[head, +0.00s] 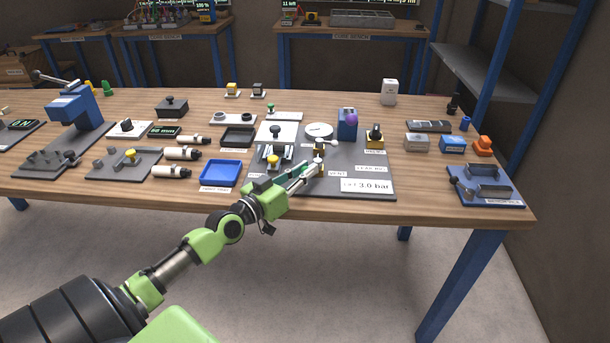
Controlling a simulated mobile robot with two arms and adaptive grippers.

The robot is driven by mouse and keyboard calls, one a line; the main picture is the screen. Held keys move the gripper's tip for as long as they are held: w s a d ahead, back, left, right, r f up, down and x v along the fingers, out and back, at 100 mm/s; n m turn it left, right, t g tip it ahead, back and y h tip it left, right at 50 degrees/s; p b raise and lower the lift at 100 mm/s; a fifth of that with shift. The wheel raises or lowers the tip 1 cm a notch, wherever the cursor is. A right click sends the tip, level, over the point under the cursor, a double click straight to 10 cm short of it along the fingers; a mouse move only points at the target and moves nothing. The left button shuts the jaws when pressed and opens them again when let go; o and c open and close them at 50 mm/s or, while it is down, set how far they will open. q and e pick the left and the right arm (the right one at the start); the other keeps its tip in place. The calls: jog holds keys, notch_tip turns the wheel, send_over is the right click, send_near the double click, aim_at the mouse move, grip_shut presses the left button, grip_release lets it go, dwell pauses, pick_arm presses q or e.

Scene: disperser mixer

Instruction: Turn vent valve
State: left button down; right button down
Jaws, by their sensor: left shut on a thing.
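The vent valve (320,149) is a small brass and dark fitting. It stands on the grey panel (376,205) near the front edge of the table, beside a label reading VENT. My left gripper (317,167) reaches in from the lower left. Its fingers are shut on the vent valve, and they hide part of it. Which way the valve's handle points is too small to tell. My right gripper is not in view.
A blue tray (221,173) lies left of the panel. A blue fixture (486,186) sits at the table's right end. Bare wood lies between the panel and this fixture.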

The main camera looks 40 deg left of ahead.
pick_arm(q)
jog(key=c, duration=1.9)
grip_release()
jog(key=s, duration=0.6)
jog(key=s+a, duration=0.1)
jog(key=s, duration=0.3)
jog(key=shift+f, duration=0.1)
jog(key=shift+s, duration=0.95)
jog(key=shift+r, duration=0.2)
